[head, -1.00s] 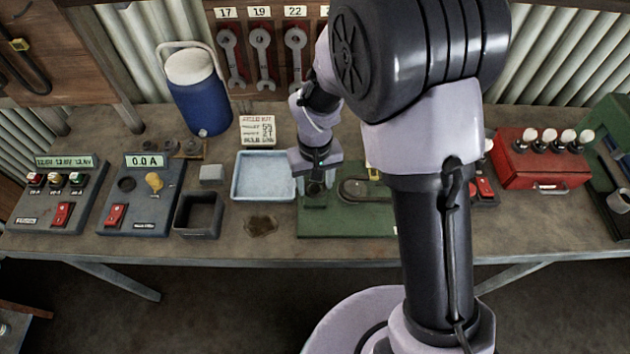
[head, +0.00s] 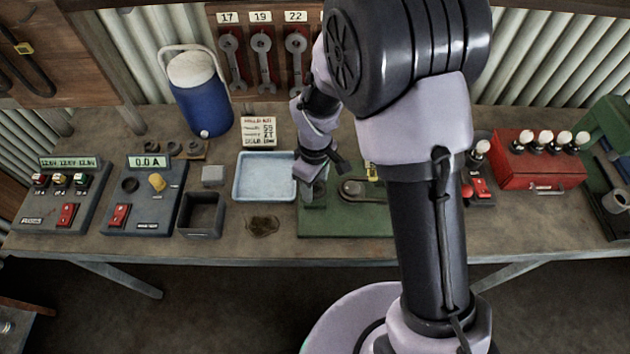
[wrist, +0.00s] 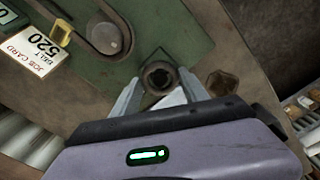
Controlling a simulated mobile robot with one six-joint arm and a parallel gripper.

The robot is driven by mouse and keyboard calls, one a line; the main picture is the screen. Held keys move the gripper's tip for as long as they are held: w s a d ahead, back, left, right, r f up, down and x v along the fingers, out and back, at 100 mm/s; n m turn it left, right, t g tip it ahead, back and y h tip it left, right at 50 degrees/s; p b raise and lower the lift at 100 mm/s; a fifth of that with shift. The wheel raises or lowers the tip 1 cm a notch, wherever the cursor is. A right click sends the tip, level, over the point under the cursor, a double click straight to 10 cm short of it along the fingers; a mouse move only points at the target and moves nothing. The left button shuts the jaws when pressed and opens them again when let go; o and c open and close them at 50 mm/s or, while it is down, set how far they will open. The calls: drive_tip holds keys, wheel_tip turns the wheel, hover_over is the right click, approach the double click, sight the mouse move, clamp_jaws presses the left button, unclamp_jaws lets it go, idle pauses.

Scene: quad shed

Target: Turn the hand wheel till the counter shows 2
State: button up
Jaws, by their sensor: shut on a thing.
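A round dark knob with a hollow centre (wrist: 158,77), which looks like the hand wheel, sits at the edge of the green plate (wrist: 185,30). The two fingers of my gripper (wrist: 157,88) stand on either side of it, shut on it. In the head view my gripper (head: 314,170) is over the left part of the green plate (head: 345,222) and hides most of the wheel. A display at the wrist view's top left corner, perhaps the counter (wrist: 8,16), is cut off and seems to show a 0.
A blue tray (head: 264,177) stands left of the plate; a red box with bulbs (head: 540,160) is at the right. My arm covers the plate's right part.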

sight(315, 188)
drive_tip(key=shift+n, duration=0.6)
drive_tip(key=o, duration=1.4)
drive_tip(key=shift+c, duration=0.2)
drive_tip(key=shift+r, duration=0.1)
wheel_tip(315, 188, up, 17)
drive_tip(key=p, duration=0.4)
drive_tip(key=shift+r, duration=0.15)
